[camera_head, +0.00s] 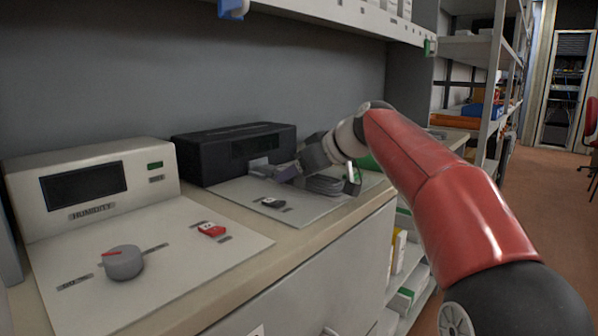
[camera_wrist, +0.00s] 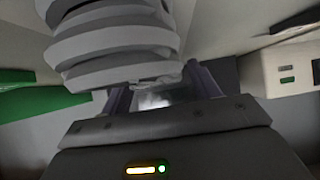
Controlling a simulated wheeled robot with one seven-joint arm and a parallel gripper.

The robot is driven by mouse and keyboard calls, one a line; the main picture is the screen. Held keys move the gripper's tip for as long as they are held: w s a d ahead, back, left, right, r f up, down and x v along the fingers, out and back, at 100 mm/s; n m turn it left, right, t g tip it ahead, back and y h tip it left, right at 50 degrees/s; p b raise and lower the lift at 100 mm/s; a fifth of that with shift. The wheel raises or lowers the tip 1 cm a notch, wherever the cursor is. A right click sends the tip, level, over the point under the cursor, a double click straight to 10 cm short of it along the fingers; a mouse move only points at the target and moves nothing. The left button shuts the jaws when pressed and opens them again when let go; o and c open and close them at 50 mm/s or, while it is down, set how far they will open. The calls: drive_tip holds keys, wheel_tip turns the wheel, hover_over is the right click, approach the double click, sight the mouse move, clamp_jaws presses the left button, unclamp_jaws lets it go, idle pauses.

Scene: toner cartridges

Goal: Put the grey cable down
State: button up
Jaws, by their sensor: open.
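The grey cable (camera_head: 325,186) is a bundled coil lying on the light panel in front of the black box, close below my wrist. My gripper (camera_head: 278,172) is low over the panel beside the coil, with its fingers pointing left. In the wrist view the ribbed grey cable (camera_wrist: 115,45) fills the upper middle, just in front of my gripper (camera_wrist: 160,92). The fingers stand apart on either side of a gap. The coil partly hides the fingertips, and I cannot tell whether they touch it.
A humidity unit (camera_head: 90,190) with a grey knob (camera_head: 123,262) and a red switch (camera_head: 211,230) stands at the left. A black box (camera_head: 235,150) is behind my gripper. A dark switch (camera_head: 273,203) is on the panel. A green object (camera_head: 367,162) is behind my wrist.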

drive_tip(key=shift+r, duration=0.15)
wheel_tip(320, 180, up, 7)
hover_over(339, 180)
drive_tip(key=shift+s, duration=0.15)
drive_tip(key=shift+f, duration=0.2)
